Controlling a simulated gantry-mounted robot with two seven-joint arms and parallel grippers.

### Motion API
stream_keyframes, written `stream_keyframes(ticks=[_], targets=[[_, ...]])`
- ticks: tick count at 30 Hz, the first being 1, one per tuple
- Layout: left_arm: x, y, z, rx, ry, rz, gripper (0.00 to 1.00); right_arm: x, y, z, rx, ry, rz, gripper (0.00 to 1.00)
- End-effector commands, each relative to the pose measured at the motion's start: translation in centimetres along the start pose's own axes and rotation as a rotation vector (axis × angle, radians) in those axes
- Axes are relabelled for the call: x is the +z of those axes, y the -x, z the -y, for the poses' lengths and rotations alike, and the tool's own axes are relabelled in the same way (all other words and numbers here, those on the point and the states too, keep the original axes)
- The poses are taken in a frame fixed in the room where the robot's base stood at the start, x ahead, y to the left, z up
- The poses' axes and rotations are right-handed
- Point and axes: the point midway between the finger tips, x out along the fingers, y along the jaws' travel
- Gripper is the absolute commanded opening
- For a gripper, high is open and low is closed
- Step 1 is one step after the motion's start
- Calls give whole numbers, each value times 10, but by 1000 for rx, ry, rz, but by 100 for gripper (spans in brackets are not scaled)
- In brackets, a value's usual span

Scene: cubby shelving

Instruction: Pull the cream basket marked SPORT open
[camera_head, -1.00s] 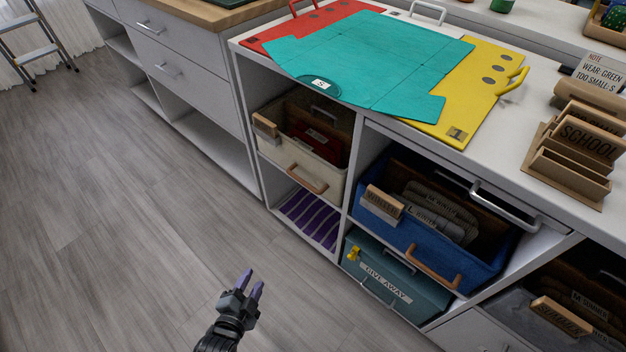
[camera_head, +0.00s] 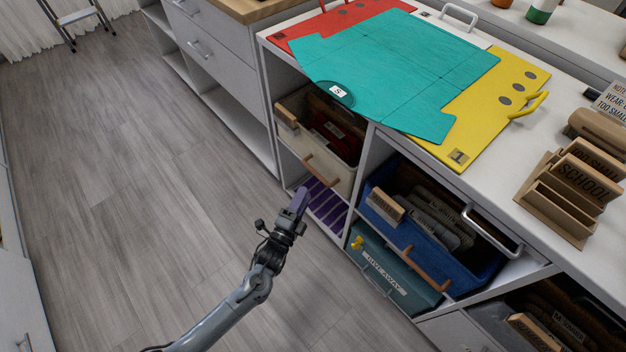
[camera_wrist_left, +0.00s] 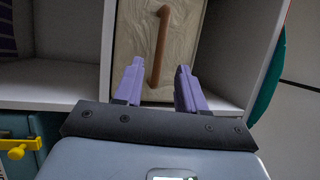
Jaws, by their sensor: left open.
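The cream basket (camera_head: 327,174) sits in the upper left cubby of the shelving, with a wooden handle (camera_head: 320,170) on its front and a wooden tag (camera_head: 287,117) whose lettering I cannot read. In the left wrist view the basket front (camera_wrist_left: 183,50) and its handle (camera_wrist_left: 160,45) show upright ahead of the fingers. My left gripper (camera_head: 300,200) is in front of the shelving, just below and left of the handle. In the left wrist view its purple fingers (camera_wrist_left: 157,85) are apart and empty, short of the handle. My right gripper is not in view.
A blue basket (camera_head: 455,274) stands in the cubby to the right, above a teal GIVE AWAY box (camera_head: 372,272). Purple striped fabric (camera_head: 325,208) lies in the cubby below the cream basket. The teal folding board (camera_head: 400,70) overhangs the counter edge. The floor (camera_head: 130,200) at left is clear.

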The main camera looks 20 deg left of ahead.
Motion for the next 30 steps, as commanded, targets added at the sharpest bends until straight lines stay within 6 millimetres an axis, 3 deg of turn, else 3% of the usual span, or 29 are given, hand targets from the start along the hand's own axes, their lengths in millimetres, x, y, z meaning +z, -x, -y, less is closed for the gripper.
stream_keyframes(ticks=[6, 12, 26, 30], targets=[[0, -36, -3, -4, 1, 0, 40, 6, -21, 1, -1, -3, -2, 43], [0, -59, -2, 0, 1, 0, 40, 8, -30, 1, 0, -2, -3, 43], [0, -69, 0, 1, 1, 0, 40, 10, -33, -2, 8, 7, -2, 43], [0, -69, 0, 1, 1, 0, 22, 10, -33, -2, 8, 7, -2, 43]])
